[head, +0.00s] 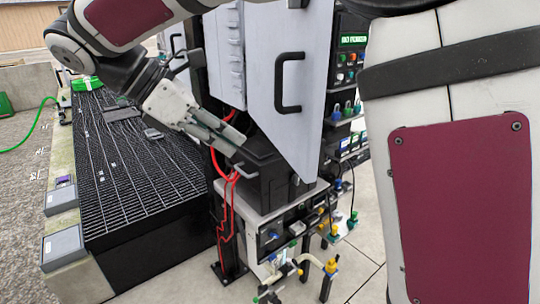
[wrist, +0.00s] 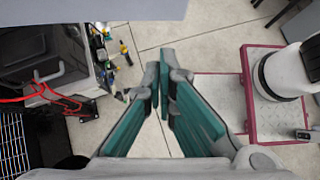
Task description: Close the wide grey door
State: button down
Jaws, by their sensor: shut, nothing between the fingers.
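The wide grey door (head: 262,60) is a tall flat panel in the head view, standing out at an angle from the cabinet. It carries a black bar handle (head: 280,85). A pale grey panel across the top of the wrist view (wrist: 120,9) looks like the door's lower part. My gripper (head: 238,150) is left of the door's lower part in the head view, its fingers pointing down and right. The wrist view shows the fingertips (wrist: 165,62) together and empty, below the panel in the picture. I cannot tell whether they touch the door.
A black box (head: 268,180) sits below the door on a grey unit with valves and fittings (head: 290,240). Red hoses (head: 228,185) hang beside it. A dark grating platform (head: 125,170) fills the left. A control panel (head: 352,60) stands behind the door's right edge.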

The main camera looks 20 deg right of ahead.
jog(key=p, duration=0.2)
send_near(296, 170)
notch_tip(296, 170, down, 3)
jog(key=shift+s+d+f+p, duration=0.15)
jog(key=shift+d+p, duration=0.3)
jog(key=shift+d, duration=1.2)
